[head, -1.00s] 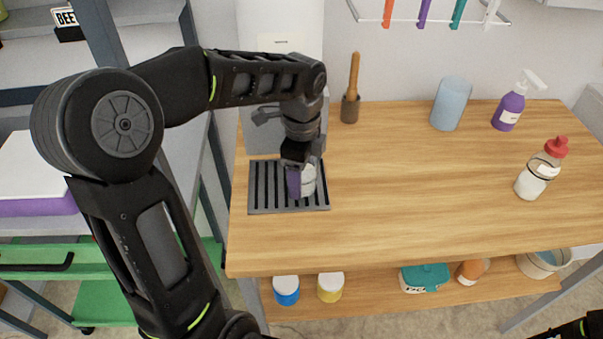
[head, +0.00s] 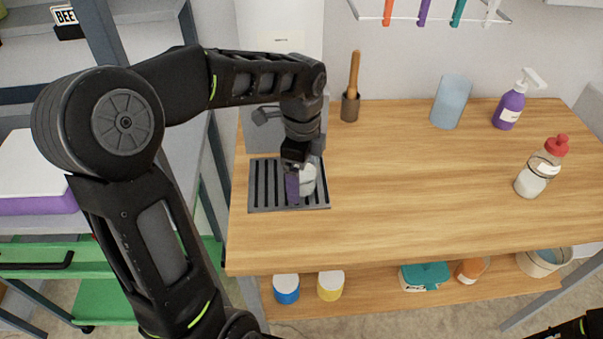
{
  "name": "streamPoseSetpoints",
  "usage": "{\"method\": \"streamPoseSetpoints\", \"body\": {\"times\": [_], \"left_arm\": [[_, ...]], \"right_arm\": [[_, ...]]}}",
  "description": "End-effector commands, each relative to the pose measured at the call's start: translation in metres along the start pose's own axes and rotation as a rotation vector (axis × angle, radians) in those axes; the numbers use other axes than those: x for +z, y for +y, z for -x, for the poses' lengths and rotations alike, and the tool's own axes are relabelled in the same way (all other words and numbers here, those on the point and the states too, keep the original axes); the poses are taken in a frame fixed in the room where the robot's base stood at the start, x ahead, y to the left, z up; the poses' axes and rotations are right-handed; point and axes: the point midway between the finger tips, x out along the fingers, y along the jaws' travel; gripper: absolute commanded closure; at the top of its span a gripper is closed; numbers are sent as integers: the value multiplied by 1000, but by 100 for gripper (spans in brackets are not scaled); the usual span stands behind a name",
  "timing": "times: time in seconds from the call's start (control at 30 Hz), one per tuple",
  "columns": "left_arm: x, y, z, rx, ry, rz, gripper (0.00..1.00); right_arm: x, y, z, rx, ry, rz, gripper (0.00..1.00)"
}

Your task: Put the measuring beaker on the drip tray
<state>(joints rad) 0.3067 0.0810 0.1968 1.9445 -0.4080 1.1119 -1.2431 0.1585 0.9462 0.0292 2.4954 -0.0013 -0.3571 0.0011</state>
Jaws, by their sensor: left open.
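The measuring beaker (head: 308,180), a pale whitish vessel, stands on the slatted grey drip tray (head: 263,196) at the left of the wooden table. It is partly hidden by my left gripper. My left gripper (head: 296,184) is open, pointing down at the beaker, with a purple finger in front of the beaker's left side. I cannot tell whether the fingers touch it. Only a dark bit of my right arm shows at the bottom right corner; its gripper is out of view.
A dispenser-like machine (head: 258,138) stands behind the tray. A wooden-handled tool in a dark cup (head: 350,105), a blue cylinder (head: 451,102), a purple spray bottle (head: 512,104) and a red-capped bottle (head: 540,170) stand on the table (head: 420,210). The table's middle is clear.

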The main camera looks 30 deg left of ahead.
Motion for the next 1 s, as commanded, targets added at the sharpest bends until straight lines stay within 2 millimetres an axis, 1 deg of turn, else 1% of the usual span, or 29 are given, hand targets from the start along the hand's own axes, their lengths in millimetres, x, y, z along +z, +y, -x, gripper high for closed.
{"method": "streamPoseSetpoints", "body": {"times": [0.07,0.17,0.27,0.57,0.63,0.7,0.83,1.0], "left_arm": [[0,0,5,-1,0,0,15],[0,-1,14,-4,0,1,15],[0,-1,29,-4,1,1,15],[0,-1,92,-5,1,0,15],[0,-1,107,-3,1,0,15],[0,0,115,-2,1,0,15],[0,0,123,-1,1,0,15],[0,0,123,0,0,0,15]], "right_arm": [[0,-1,3,0,0,0,10],[0,-1,2,0,0,0,10],[0,-1,2,0,0,0,10],[0,-2,4,0,0,0,10],[0,-4,11,0,-1,0,10],[0,-6,15,0,-1,0,10],[0,-7,17,0,-1,0,10],[0,-6,16,0,-1,0,10]]}}
